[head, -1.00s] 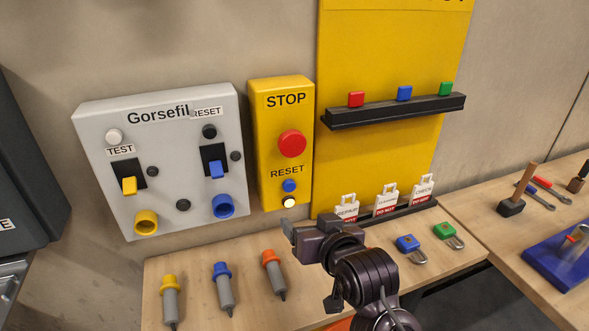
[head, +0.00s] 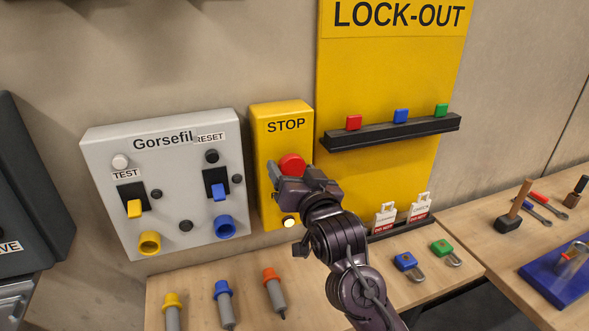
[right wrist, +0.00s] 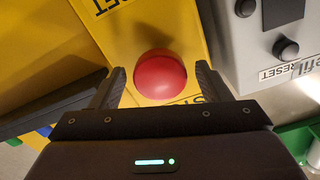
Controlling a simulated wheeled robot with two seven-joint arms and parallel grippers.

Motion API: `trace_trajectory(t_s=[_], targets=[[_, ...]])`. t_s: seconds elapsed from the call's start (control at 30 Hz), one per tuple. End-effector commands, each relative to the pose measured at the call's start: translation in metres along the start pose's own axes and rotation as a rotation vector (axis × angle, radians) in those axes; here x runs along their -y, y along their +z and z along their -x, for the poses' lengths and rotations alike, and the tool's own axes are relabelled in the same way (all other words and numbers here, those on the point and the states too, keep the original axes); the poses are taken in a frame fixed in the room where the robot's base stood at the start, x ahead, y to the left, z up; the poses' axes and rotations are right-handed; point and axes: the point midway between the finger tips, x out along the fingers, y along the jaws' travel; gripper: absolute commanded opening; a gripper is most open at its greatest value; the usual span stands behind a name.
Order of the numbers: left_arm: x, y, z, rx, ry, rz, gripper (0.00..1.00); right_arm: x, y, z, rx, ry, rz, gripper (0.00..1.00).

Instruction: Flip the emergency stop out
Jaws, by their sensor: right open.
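The emergency stop is a red mushroom button (head: 292,163) on the upper half of a yellow STOP box (head: 283,111) on the wall. In the right wrist view the red button (right wrist: 160,75) sits between and just beyond the two fingertips. My right gripper (head: 287,174) is open in front of the button and covers its lower part in the head view. The fingers (right wrist: 158,88) stand on either side of the button with gaps; I cannot tell whether they touch it. My left gripper is not in view.
A grey Gorsefil panel (head: 180,143) with switches is left of the box. A yellow lock-out board (head: 392,65) with a black shelf (head: 390,134) is close on the right. Below, a wooden table (head: 190,290) holds plugs and padlocks.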

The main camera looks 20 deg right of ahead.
Motion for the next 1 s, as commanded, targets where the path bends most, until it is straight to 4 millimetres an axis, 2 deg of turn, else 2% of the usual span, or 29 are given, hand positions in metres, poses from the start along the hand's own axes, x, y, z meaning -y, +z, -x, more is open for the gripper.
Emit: trace_trajectory(t_s=[0.13,0.17,0.63,1.0], targets=[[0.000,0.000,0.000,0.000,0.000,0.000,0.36,0.000,0.000,0.000,0.000,0.000,0.000,0.70],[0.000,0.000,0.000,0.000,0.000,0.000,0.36,0.000,0.000,0.000,0.000,0.000,0.000,0.68],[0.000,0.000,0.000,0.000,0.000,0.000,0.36,0.000,0.000,0.000,0.000,0.001,0.000,0.07],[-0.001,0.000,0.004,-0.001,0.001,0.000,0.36,0.000,0.001,0.012,0.003,0.001,-0.001,0.07]])
